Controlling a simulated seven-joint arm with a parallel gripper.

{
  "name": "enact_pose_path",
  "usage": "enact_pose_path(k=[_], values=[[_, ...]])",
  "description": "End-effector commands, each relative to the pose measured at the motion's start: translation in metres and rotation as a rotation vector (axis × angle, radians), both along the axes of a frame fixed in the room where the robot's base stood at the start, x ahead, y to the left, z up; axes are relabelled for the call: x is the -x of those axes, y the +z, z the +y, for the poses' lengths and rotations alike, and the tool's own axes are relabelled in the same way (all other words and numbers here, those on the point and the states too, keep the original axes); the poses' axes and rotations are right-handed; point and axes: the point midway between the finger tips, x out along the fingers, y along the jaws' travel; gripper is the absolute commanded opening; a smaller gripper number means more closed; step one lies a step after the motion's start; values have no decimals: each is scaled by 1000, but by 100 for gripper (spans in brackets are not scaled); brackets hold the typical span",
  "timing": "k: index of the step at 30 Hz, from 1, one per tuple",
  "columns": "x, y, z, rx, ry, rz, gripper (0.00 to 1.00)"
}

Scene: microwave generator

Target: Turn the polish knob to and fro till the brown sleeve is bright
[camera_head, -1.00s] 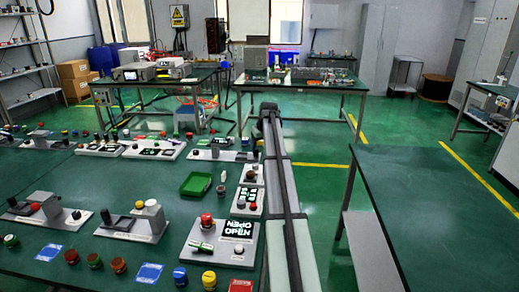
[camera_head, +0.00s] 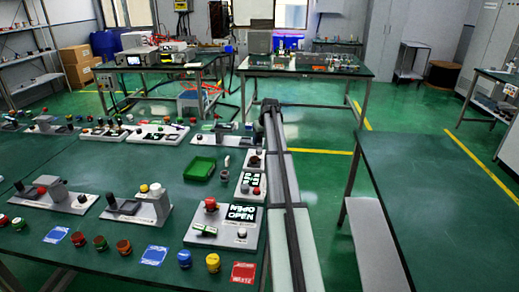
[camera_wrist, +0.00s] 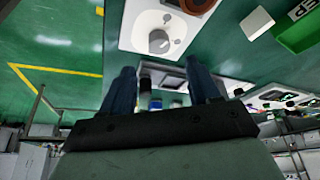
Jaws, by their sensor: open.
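In the wrist view my gripper (camera_wrist: 160,68) is open, its two dark fingers apart with nothing clasped between them. Beyond the fingertips, at the top, is a pale plate (camera_wrist: 135,42) with a round grey knob (camera_wrist: 158,40). A brown ring-like part, likely the brown sleeve (camera_wrist: 199,4), sits on the same plate and is cut off by the top edge. The fingers look apart from the knob. In the head view a small pale panel (camera_head: 245,187) right of the green tray may belong to this group, but its parts are too small to tell.
A green tray (camera_head: 199,169) lies left of the small panels; it also shows in the wrist view (camera_wrist: 297,32), near a white cylinder (camera_wrist: 257,23). A panel with a red button and lit display (camera_head: 240,213) stands nearer. The table at right (camera_head: 430,190) is bare.

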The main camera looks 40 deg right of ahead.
Motion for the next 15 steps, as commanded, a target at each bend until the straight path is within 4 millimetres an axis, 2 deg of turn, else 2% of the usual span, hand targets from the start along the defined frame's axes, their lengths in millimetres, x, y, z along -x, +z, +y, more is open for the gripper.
enact_pose_path(k=[3,9,15], values=[[-9,-21,-2,-1,0,2,61],[-20,-49,-5,0,0,2,61],[-27,-66,-7,0,0,1,61]])
